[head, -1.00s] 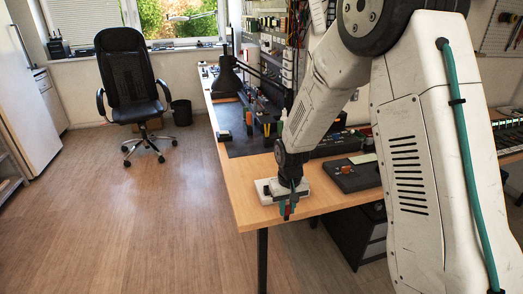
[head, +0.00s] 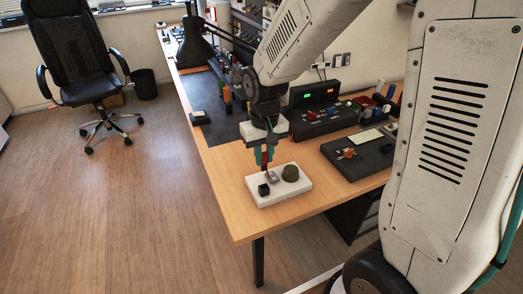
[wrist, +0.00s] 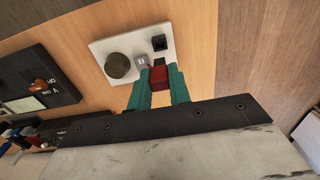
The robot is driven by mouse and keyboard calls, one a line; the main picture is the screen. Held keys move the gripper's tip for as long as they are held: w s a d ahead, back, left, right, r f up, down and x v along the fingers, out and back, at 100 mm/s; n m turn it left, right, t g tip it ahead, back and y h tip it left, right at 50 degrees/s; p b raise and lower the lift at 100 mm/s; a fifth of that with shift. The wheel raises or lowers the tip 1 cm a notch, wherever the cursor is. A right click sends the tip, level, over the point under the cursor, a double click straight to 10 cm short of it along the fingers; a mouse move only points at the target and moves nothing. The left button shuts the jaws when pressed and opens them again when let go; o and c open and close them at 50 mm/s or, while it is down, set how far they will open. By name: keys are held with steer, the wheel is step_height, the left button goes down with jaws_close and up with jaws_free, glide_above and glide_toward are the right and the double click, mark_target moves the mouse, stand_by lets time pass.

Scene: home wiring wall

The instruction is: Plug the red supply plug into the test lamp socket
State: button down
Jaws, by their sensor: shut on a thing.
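My gripper (head: 264,158) is over the white board (head: 295,190) near the front corner of the workbench. Its teal fingers are shut on the red supply plug (wrist: 160,77), which shows between them in the wrist view. The board carries a dark green round part (wrist: 117,66), a small grey part (wrist: 141,61) and a black square part (wrist: 159,43). The plug is close to the grey part; I cannot tell whether they touch. I cannot tell for sure which part is the test lamp socket.
A dark panel with an orange knob (head: 348,153) lies right of the board. Behind it stands a dark control box (head: 325,120) with lit displays. A black lamp (head: 195,45) stands farther back. The wooden bench top (head: 225,165) left of the board is clear.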

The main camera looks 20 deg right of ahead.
mark_target(264, 163)
steer(key=shift+f, duration=2.95)
steer(key=shift+f, duration=1.65)
steer(key=c, duration=1.2)
jaws_free()
step_height(264, 163, up, 8)
steer(key=shift+f, duration=0.15)
